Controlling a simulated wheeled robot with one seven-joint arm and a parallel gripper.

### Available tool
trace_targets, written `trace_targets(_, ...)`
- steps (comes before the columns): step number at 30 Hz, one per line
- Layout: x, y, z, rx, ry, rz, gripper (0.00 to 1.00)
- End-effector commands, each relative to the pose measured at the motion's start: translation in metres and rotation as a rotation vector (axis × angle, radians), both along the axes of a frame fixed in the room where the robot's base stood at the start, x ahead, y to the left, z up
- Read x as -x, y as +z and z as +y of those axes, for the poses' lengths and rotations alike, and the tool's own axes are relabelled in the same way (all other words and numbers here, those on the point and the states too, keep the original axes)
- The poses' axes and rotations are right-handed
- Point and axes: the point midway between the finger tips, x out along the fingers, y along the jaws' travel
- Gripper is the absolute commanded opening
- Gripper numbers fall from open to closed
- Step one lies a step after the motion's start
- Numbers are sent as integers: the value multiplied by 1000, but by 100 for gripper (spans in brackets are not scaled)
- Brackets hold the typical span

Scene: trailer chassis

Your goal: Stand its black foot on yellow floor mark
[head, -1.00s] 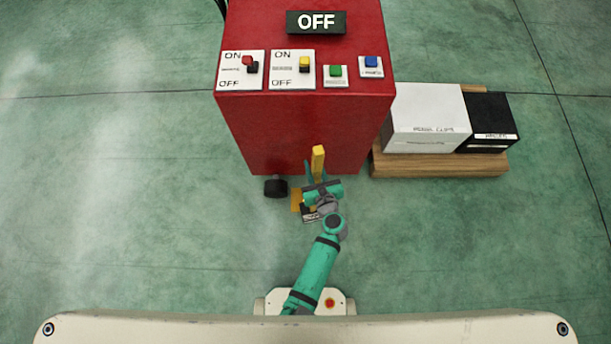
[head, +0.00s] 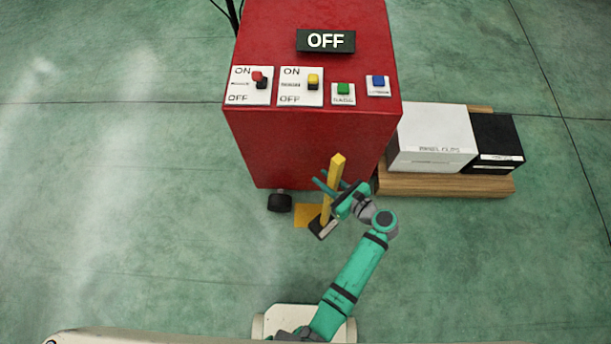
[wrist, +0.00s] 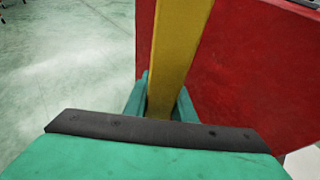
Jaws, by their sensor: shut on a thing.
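A yellow post (head: 332,185) stands roughly upright, leaning a little, with a black foot (head: 323,227) at its bottom. My gripper (head: 335,188) is shut on the post, which also fills the middle of the wrist view (wrist: 175,55) between my green fingers. The yellow floor mark (head: 305,214) is a flat patch just left of the foot. The foot lies to the right of most of the mark and may overlap its right edge. I cannot tell whether the foot touches the floor. The wrist view hides the foot and the mark.
A red control cabinet (head: 310,140) with switches and an OFF sign stands right behind the post. A black wheel (head: 280,202) sits left of the mark. A wooden pallet (head: 440,185) with a white box (head: 432,135) and a black box (head: 495,140) is at right. Open floor lies left.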

Motion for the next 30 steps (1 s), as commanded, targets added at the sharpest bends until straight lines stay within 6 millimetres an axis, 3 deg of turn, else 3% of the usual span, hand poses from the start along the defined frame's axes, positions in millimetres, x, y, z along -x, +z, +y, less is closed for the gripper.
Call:
trace_targets(10, -53, -28, 43, -1, 4, -3, 0)
trace_targets(16, -73, -59, 57, -2, -2, -1, 0)
trace_targets(30, -91, -96, 73, -2, -2, -1, 0)
